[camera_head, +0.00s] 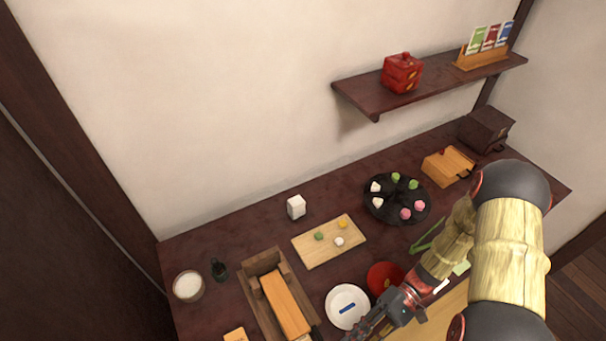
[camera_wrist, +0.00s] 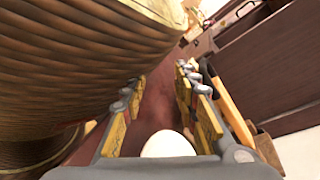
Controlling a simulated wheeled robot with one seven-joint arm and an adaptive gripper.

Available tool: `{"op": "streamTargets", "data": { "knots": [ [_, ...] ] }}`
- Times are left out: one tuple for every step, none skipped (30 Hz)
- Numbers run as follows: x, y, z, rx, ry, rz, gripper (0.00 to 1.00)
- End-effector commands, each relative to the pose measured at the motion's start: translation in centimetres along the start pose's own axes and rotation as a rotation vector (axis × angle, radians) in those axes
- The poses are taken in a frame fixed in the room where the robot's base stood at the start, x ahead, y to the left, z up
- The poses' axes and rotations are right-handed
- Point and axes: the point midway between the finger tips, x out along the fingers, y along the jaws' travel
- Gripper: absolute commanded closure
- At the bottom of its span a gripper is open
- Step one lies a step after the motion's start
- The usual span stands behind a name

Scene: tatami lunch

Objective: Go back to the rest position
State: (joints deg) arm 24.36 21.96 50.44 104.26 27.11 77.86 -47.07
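My gripper (camera_head: 362,327) is low in the head view, over the table's front part beside the white plate (camera_head: 338,297). In the wrist view, my gripper (camera_wrist: 160,80) has its two yellow-padded fingers apart, with no grasped thing visible between the tips. A pale rounded shape (camera_wrist: 168,145) shows low between the finger bases; I cannot tell what it is. My arm reaches in from the right and hides part of the table.
The dark table (camera_head: 240,232) holds a wooden board (camera_head: 312,255) with small sweets, a black round tray (camera_head: 377,211), a red bowl (camera_head: 377,276), a long wooden box (camera_head: 254,293) and a white bowl (camera_head: 187,286). A shelf (camera_head: 440,88) hangs above at the back.

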Motion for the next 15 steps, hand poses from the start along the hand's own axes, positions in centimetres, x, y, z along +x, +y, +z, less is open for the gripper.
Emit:
{"op": "streamTargets", "data": {
  "knots": [
    [-1.0, -0.1, 0.4, 0.043, 0.026, 0.070, 0.70],
    [-1.6, 0.0, 0.6, 0.072, 0.043, 0.113, 0.70],
    [-2.3, 0.0, 0.9, 0.107, 0.069, 0.167, 0.70],
    [-3.0, -0.1, 1.1, 0.131, 0.090, 0.207, 0.70],
    [-3.6, -0.2, 1.3, 0.153, 0.115, 0.249, 0.70],
    [-4.6, -0.5, 1.6, 0.178, 0.152, 0.302, 0.70],
    [-5.3, -0.7, 1.8, 0.196, 0.181, 0.342, 0.70],
    [-6.0, -1.0, 2.0, 0.211, 0.214, 0.383, 0.70],
    [-7.1, -1.5, 2.4, 0.228, 0.262, 0.435, 0.70],
    [-7.9, -1.9, 2.7, 0.238, 0.299, 0.474, 0.70],
    [-8.7, -2.4, 2.9, 0.246, 0.340, 0.510, 0.70],
    [-9.7, -3.1, 3.3, 0.252, 0.392, 0.556, 0.70],
    [-10.4, -3.6, 3.6, 0.254, 0.432, 0.589, 0.70],
    [-11.1, -4.2, 3.9, 0.255, 0.473, 0.619, 0.70],
    [-12.0, -5.1, 4.4, 0.251, 0.527, 0.658, 0.70]
  ]
}}
